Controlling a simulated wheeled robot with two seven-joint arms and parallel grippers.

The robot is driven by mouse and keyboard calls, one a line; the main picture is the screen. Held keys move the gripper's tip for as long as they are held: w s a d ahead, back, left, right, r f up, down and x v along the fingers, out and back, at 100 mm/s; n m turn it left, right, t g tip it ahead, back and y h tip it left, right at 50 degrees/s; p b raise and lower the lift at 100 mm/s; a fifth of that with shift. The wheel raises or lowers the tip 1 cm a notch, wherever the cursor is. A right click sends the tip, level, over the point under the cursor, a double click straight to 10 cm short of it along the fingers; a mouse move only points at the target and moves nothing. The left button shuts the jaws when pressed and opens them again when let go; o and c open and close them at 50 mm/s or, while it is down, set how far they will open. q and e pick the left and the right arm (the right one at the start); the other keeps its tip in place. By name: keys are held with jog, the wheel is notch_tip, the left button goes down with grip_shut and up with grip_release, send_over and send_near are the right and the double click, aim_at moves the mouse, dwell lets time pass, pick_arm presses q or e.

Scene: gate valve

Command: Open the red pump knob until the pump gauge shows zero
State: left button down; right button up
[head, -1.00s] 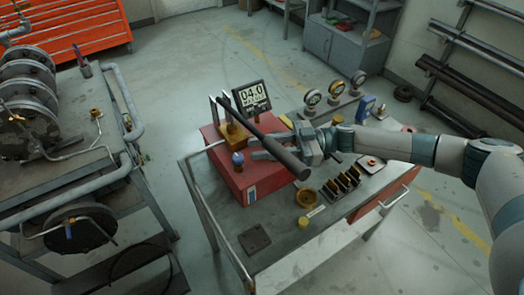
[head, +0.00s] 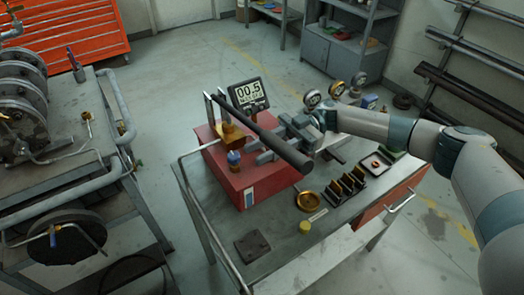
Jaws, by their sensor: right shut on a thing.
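The red pump (head: 222,180) stands on the grey cart, with a long black lever (head: 270,136) slanting across its top. The pump gauge (head: 248,93) behind it has a digital display that reads 00.5. My left gripper is not in view.
The cart top (head: 275,255) also holds a brass dish (head: 309,201), a yellow cap (head: 305,227), a rack of dark blocks (head: 348,187) and a dark plate (head: 252,246). Dial gauges (head: 312,98) stand behind my right arm. A pipe bench (head: 60,175) stands at the left.

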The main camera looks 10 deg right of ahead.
jog(key=shift+r, duration=0.1)
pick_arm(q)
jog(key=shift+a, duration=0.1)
pick_arm(e)
jog(key=o, duration=1)
jog(key=shift+a, duration=0.1)
jog(key=shift+o, duration=0.2)
jog(key=shift+w+d, duration=0.2)
jog(key=shift+d, duration=0.25)
jog(key=b+v, duration=0.3)
jog(key=v, duration=0.7)
jog(key=shift+b, duration=0.35)
jog(key=shift+w+d, duration=0.2)
jog(key=shift+d, duration=0.25)
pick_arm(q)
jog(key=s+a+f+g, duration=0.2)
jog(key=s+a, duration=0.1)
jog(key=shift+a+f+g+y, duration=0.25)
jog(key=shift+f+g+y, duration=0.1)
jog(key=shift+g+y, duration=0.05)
pick_arm(e)
jog(key=shift+s, duration=0.1)
